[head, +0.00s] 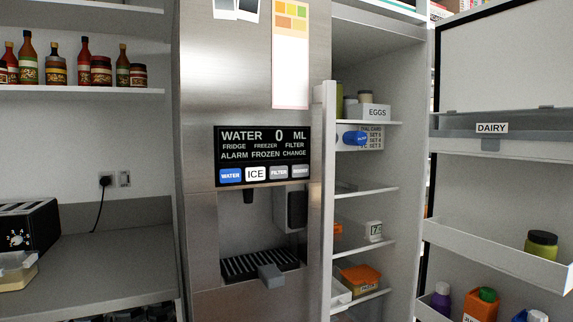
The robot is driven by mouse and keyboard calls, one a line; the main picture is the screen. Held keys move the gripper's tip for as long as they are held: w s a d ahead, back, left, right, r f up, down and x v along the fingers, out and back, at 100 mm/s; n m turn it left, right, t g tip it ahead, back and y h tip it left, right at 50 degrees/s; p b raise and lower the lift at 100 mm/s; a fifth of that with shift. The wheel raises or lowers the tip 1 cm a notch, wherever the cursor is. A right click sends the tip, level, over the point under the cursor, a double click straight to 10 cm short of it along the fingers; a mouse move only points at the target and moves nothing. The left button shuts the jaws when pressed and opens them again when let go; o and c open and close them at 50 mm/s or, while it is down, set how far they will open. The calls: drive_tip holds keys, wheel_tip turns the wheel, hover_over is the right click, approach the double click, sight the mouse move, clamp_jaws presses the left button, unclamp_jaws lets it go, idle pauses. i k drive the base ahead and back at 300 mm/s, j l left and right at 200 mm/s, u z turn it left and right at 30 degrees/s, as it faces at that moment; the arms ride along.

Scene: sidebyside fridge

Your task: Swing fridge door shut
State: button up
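The steel side-by-side fridge fills the middle of the head view. Its left door (245,70), with a water and ice panel, appears closed, with a tall pale handle (325,200) along its right edge. The right door (500,60) stands wide open at the right, its white inner side with DAIRY bin and door shelves facing me. The lit compartment (380,70) between them is exposed. The right door's outer face and handle are hidden. My gripper is not in view.
Inside the compartment are an EGGS box (374,112) and other food on shelves. The open door's racks hold a jar (541,244) and bottles (482,304). At left, a counter (115,245) carries a black toaster (28,236), below a shelf (80,91) of sauce bottles.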

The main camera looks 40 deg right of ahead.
sight(510, 62)
drive_tip(key=z, duration=2)
drive_tip(key=i+l+z, duration=0.2)
drive_tip(key=z, duration=0.2)
drive_tip(key=i+l+z, duration=0.15)
drive_tip(key=i+z, duration=0.6)
drive_tip(key=i, duration=1.8)
drive_tip(key=i+u, duration=0.2)
drive_tip(key=i, duration=0.25)
drive_tip(key=i+l+u, duration=0.2)
drive_tip(key=i, duration=0.25)
drive_tip(key=i+l+u, duration=0.2)
drive_tip(key=i, duration=0.25)
drive_tip(key=u, duration=3.6)
drive_tip(key=l, duration=0.3)
drive_tip(key=k+u, duration=0.05)
